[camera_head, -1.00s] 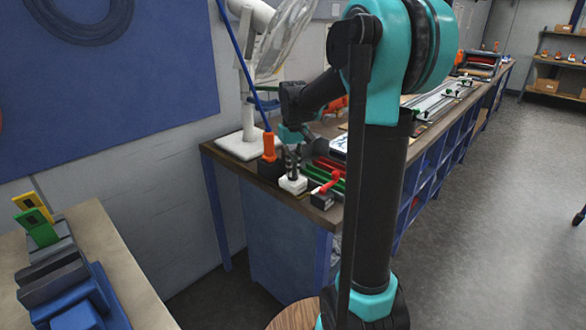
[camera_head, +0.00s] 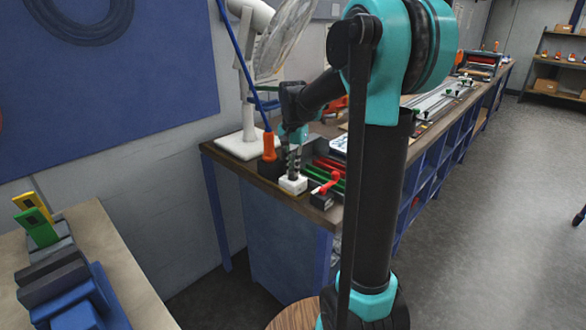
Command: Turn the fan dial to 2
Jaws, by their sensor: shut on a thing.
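The white fan (camera_head: 250,110) stands on the left end of the long workbench, its stand on a square white base. A small white block (camera_head: 293,186), which seems to carry the fan dial, sits at the bench's near edge. My gripper (camera_head: 292,172) points down onto this block from above, its dark fingers shut at its top. The dial itself is hidden by the fingers, and its setting cannot be read.
An orange-handled tool (camera_head: 269,146) in a dark holder stands close to the left of the white block. A red lever (camera_head: 327,182) on a dark box is close to the right, with green and red bars behind. A side table (camera_head: 105,240) is at the lower left.

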